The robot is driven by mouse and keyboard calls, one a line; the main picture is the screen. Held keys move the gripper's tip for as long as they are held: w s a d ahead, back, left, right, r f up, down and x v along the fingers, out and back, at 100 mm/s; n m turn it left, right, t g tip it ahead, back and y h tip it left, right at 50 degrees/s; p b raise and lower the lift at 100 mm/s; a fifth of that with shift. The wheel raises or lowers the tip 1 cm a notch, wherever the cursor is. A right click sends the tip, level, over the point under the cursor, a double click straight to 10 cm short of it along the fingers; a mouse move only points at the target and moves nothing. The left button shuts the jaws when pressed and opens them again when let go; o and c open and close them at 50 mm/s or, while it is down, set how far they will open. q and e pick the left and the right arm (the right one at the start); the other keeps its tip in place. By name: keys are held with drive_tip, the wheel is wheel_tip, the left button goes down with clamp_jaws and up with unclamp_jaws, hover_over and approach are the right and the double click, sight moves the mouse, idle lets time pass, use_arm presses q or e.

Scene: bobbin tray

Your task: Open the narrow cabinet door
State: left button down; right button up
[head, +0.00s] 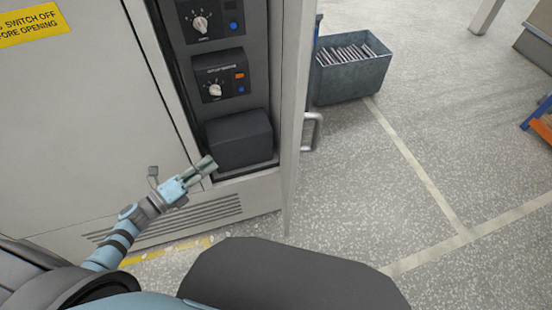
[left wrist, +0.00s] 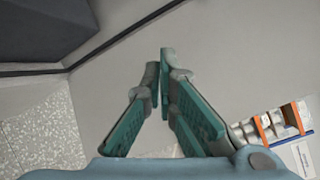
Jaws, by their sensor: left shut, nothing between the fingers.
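The narrow cabinet door (head: 294,110) stands open, swung out toward me and seen nearly edge-on in the head view. Its metal handle (head: 313,131) is on the far right face. The open bay shows control modules with knobs (head: 222,82) and a dark box (head: 239,139) at the bottom. My left gripper (head: 209,164) is in front of the bay's lower left part, left of the door and near the dark box. In the left wrist view its fingers (left wrist: 161,62) are shut and empty before a plain grey surface. My right gripper is not in view.
The wide cabinet panel (head: 80,120) with a yellow warning label (head: 32,24) is at the left. A grey bin (head: 350,75) of thin parts stands beyond the door. Speckled floor (head: 400,190) to the right is mostly clear. Shelving (left wrist: 270,125) shows in the left wrist view.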

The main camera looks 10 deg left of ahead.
use_arm(q)
drive_tip(key=s+d+r+m+g+h, duration=0.2)
drive_tip(key=d+r+m+g+h, duration=0.3)
drive_tip(key=r+m, duration=0.55)
drive_tip(key=m+g+h, duration=0.3)
drive_tip(key=m+g, duration=0.2)
drive_tip(key=m, duration=0.5)
approach(290, 166)
drive_tip(key=p+x, duration=0.4)
drive_tip(key=x, duration=0.2)
drive_tip(key=shift+w+d+r+p, duration=0.1)
drive_tip(key=shift+d+p, duration=0.05)
drive_tip(key=shift+p, duration=0.2)
drive_tip(key=shift+w+d, duration=0.1)
drive_tip(key=shift+d, duration=0.2)
